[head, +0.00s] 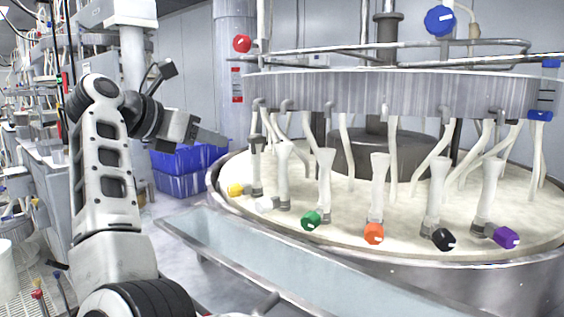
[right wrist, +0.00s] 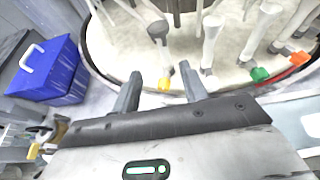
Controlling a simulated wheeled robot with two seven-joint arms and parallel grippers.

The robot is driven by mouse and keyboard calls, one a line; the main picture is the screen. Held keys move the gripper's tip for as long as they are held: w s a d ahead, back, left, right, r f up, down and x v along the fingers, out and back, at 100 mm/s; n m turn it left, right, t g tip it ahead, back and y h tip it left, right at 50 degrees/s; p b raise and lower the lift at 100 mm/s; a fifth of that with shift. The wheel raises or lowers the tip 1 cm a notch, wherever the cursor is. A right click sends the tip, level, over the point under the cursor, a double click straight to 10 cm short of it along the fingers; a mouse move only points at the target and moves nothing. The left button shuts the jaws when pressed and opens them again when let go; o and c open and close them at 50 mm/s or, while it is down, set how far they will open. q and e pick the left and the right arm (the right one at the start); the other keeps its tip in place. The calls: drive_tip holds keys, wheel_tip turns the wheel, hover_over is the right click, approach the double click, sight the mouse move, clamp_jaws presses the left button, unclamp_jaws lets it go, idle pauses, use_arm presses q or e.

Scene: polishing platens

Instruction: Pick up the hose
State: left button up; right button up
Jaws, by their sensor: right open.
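Several white hoses with coloured end knobs hang from a round metal ring over the platen. In the head view the knobs are yellow (head: 236,190), white (head: 266,204), green (head: 311,220), orange (head: 374,233), black (head: 443,239) and purple (head: 506,237). My right gripper (head: 212,136) is left of the ring, above and left of the yellow knob, apart from the hoses. In the right wrist view its fingers (right wrist: 160,88) are apart and empty. The yellow knob (right wrist: 163,84) shows between and beyond the fingertips, with the green knob (right wrist: 260,74) further right. My left gripper is out of view.
Blue crates (head: 186,164) stand on the floor behind my right gripper; one also shows in the right wrist view (right wrist: 48,74). A long metal trough (head: 250,243) runs along the platen's near side. The platen's raised rim (head: 222,198) and the ring (head: 390,93) bound the hoses.

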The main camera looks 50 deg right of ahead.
sight(253, 155)
drive_tip(key=p+x, duration=0.2)
drive_tip(key=x, duration=0.7)
drive_tip(key=shift+d, duration=0.15)
drive_tip(key=p+x, duration=0.1)
drive_tip(key=x, duration=0.4)
drive_tip(key=shift+s+f+p, duration=0.25)
drive_tip(key=shift+p, duration=0.15)
drive_tip(key=shift+d+f, duration=0.15)
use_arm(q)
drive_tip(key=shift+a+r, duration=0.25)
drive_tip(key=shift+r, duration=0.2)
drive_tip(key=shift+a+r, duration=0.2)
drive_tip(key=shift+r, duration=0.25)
use_arm(e)
clamp_jaws()
